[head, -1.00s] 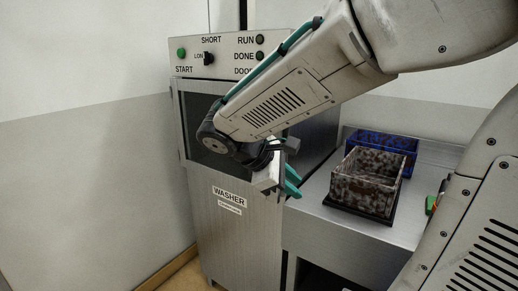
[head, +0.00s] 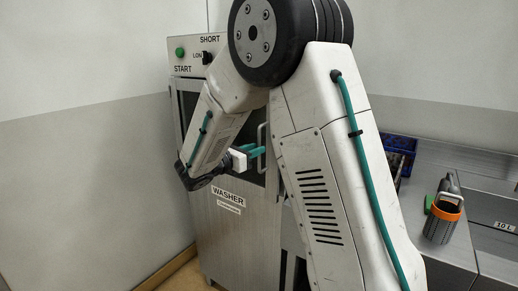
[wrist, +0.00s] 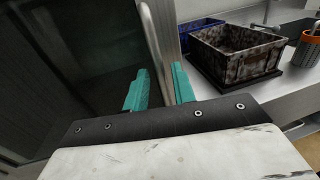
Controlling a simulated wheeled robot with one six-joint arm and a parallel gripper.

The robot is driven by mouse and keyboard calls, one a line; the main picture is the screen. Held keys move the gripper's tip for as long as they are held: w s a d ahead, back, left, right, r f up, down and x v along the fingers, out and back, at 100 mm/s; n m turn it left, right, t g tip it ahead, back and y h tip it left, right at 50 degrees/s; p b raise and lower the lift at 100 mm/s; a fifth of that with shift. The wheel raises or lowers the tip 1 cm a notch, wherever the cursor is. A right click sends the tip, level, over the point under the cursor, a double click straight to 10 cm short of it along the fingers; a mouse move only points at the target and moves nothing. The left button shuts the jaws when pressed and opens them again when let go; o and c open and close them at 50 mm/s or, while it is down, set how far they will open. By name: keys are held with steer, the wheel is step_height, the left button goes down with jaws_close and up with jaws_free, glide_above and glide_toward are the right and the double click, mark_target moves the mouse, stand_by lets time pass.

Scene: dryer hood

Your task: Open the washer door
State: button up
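The washer (head: 245,235) is a steel cabinet with a dark-windowed door (head: 188,100), which looks shut. The door's vertical metal bar handle (head: 262,138) is partly hidden by my arm; the handle (wrist: 153,35) shows clearly in the wrist view. My gripper (head: 258,151) is at the handle, coming from the left. In the wrist view my gripper (wrist: 160,72) has its two teal fingers apart, with the bar running down between them. I see gaps beside the bar, and cannot tell if either finger touches it.
A steel counter (head: 435,235) adjoins the washer on the right. It holds a speckled brown crate (wrist: 235,55), a blue crate (head: 400,145) and an orange-rimmed container (head: 440,225). The green START button (head: 180,53) is on the washer's top panel. A wall stands close on the left.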

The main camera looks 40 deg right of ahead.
steer(key=shift+w+d, duration=0.2)
steer(key=shift+d, duration=1.1)
jaws_close()
